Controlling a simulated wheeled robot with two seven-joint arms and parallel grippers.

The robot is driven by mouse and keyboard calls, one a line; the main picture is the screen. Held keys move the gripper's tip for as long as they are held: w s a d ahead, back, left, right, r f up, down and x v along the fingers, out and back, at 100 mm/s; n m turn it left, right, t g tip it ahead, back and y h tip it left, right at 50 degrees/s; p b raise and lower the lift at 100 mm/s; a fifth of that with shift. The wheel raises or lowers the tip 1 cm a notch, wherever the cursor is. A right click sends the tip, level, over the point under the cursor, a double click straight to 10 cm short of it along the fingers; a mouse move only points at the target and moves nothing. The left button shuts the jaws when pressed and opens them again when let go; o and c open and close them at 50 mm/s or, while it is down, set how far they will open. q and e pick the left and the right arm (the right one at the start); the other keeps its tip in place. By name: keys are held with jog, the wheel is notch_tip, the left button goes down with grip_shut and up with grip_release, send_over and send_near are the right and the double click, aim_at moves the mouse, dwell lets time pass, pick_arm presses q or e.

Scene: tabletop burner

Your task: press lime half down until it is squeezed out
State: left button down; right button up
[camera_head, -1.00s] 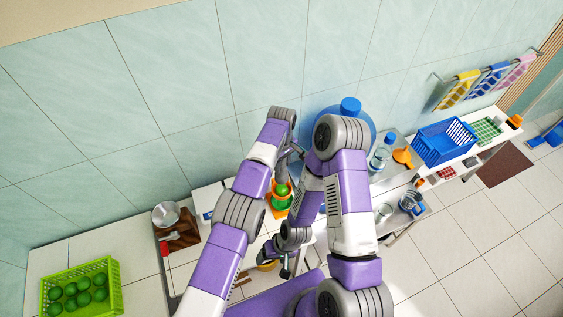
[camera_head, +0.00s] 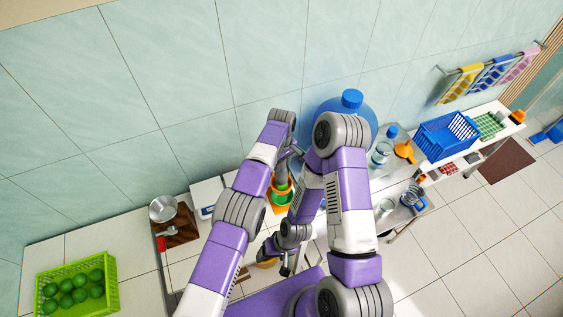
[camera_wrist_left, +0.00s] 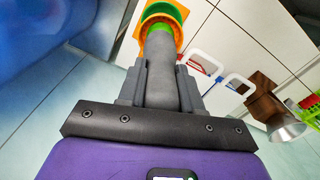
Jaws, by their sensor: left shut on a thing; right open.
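My left gripper (camera_wrist_left: 165,85) is shut on a grey rod (camera_wrist_left: 172,72), which also shows in the head view (camera_head: 281,171). The rod's far end meets the bright green lime half (camera_wrist_left: 158,26) in the wrist view, mostly covered by the rod. The lime sits inside an orange ring (camera_wrist_left: 177,38) with a green part beside it. In the head view the orange and green squeezer (camera_head: 283,198) stands below the rod, and the lime cannot be told apart there. My right gripper (camera_head: 287,266) is open, lower down and apart from the squeezer.
A large blue bottle (camera_head: 352,103) stands close behind my arms. A clear bottle (camera_head: 381,152) and orange funnel (camera_head: 404,151) are to the right. A white scale (camera_head: 207,200), a metal pot (camera_head: 163,208) and a green crate of limes (camera_head: 108,305) are to the left.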

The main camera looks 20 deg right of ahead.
pick_arm(q)
jog(key=shift+f+b, duration=0.3)
jog(key=shift+f, duration=0.1)
dwell(0.7)
jog(key=shift+s+a+f, duration=0.15)
jog(key=shift+f, duration=0.1)
dwell(2.2)
dwell(1.7)
notch_tip(320, 180, up, 6)
jog(key=p, duration=0.3)
jog(key=shift+p, duration=0.35)
jog(key=shift+r, duration=1.25)
